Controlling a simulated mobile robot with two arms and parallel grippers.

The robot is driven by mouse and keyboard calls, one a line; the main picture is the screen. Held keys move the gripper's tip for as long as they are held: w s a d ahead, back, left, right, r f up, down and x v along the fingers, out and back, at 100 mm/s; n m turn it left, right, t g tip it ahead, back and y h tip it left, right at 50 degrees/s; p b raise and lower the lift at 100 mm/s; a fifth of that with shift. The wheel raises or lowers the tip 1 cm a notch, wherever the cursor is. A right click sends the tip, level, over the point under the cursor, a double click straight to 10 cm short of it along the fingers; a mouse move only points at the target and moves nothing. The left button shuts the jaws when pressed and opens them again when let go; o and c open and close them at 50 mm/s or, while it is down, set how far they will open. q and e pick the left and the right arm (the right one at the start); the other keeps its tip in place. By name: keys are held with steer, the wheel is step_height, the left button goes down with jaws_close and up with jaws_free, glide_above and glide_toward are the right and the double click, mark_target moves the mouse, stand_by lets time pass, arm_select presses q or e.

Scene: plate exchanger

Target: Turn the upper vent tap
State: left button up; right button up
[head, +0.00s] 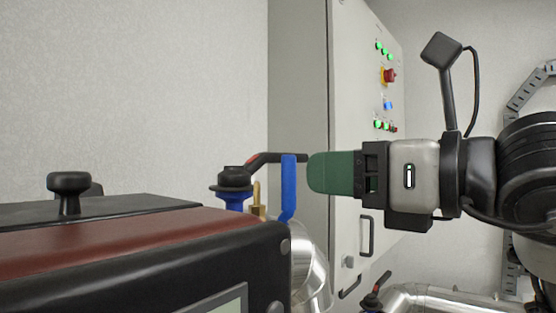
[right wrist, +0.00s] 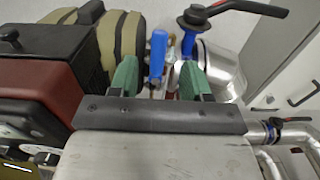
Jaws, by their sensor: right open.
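A small brass tap (head: 257,200) with a blue lever (head: 289,180) stands behind the dark red and black machine in the head view; I take it as the upper vent tap. In the right wrist view the blue lever (right wrist: 158,55) shows between the two green fingertips. My right gripper (head: 312,172) is open, just right of the lever in the head view; contact is not clear. It also shows in the right wrist view (right wrist: 157,78). My left gripper is not in view.
A blue valve with a black and red handle (head: 272,158) stands close behind the lever. The machine's red and black casing (head: 150,240) fills the lower left. A silver pipe (head: 308,270) lies below. A control cabinet (head: 345,120) stands behind.

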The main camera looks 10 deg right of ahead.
mark_target(294, 170)
steer(key=p+x, duration=0.3)
steer(key=x, duration=0.4)
steer(key=shift+w+a+r+p, duration=0.1)
steer(key=shift+w+a+p, duration=0.05)
steer(key=shift+a+p, duration=0.2)
steer(key=shift+w+a, duration=0.25)
steer(key=shift+w, duration=0.15)
jaws_close()
